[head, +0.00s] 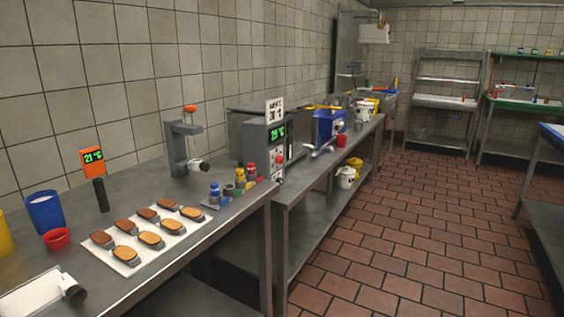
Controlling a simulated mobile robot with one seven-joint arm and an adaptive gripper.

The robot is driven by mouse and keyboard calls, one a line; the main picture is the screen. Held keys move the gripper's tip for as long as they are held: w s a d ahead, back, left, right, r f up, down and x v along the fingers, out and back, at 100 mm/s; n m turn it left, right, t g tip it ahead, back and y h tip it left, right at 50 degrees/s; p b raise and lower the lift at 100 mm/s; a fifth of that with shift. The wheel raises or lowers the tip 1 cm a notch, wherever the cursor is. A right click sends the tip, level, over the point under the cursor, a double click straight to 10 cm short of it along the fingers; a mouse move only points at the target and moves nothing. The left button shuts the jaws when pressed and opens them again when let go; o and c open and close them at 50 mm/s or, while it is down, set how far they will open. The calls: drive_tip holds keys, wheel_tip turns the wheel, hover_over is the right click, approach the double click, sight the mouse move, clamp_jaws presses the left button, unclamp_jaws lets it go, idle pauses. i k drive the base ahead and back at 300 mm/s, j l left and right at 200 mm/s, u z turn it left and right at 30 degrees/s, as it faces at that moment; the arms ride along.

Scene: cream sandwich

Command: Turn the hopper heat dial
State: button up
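No dial is legibly marked as the hopper heat dial. A grey box machine (265,155) stands where the two counters meet, with a green digital readout (277,132) that seems to read about 29 °C. A red round knob (279,160) sits on its front, below the readout. A white sign (274,111) with a temperature printed on it stands on top. To the left, a grey upright stand (178,150) has an orange top piece and a dark-and-white round part (197,164) low on its front. My gripper is not in view.
The near counter holds a tray (125,264) of oval biscuits, a blue cup (45,213), a small red bowl (57,239), an orange display reading 21 °C (93,158) and several coloured bottles (240,180). The tiled floor (420,235) is clear.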

sight(280, 160)
drive_tip(key=i+l+z, duration=0.1)
drive_tip(key=i+l, duration=0.9)
drive_tip(key=i, duration=0.25)
drive_tip(key=i+l+z, duration=0.15)
drive_tip(key=i+l, duration=0.35)
drive_tip(key=i, duration=0.15)
